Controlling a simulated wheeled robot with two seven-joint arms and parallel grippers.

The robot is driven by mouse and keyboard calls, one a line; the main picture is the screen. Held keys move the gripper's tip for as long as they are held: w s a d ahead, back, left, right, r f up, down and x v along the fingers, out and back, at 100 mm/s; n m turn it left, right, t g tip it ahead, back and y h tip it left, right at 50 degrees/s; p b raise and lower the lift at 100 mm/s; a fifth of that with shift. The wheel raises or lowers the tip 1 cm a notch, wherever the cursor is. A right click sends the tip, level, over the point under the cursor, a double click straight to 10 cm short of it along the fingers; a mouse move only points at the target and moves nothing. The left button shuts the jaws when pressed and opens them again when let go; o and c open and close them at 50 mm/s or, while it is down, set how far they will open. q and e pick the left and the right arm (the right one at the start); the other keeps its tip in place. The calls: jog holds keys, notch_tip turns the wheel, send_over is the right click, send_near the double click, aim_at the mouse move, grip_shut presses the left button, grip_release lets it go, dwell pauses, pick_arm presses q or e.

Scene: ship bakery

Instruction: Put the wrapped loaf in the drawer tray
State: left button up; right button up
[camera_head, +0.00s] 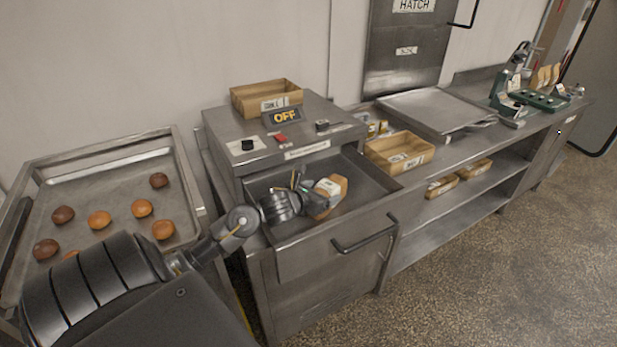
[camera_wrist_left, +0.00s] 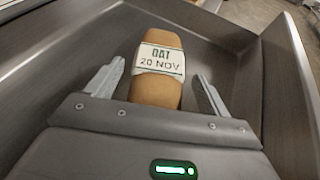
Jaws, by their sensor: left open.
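The wrapped loaf (camera_head: 331,188) lies in the open metal drawer tray (camera_head: 372,182) under the machine with the OFF display. In the left wrist view the loaf (camera_wrist_left: 160,92) is brown with a white band reading "OAT 20 NOV". My left gripper (camera_head: 307,196) is at the loaf in the head view. In the left wrist view its open fingers (camera_wrist_left: 158,88) stand on either side of the loaf, with gaps showing at both sides. The loaf's near end is hidden by the gripper body. My right gripper is not in view.
A wooden box (camera_head: 267,97) stands on top of the machine. Another wooden box (camera_head: 400,152) stands on the counter right of the drawer. A tray of several round buns (camera_head: 90,178) is at the left. The drawer handle (camera_head: 364,235) sticks out in front.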

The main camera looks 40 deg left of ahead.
pick_arm(q)
jog(key=b+v, duration=0.1)
jog(key=v, duration=0.9)
jog(key=shift+s+r, duration=0.1)
jog(key=shift+s, duration=0.05)
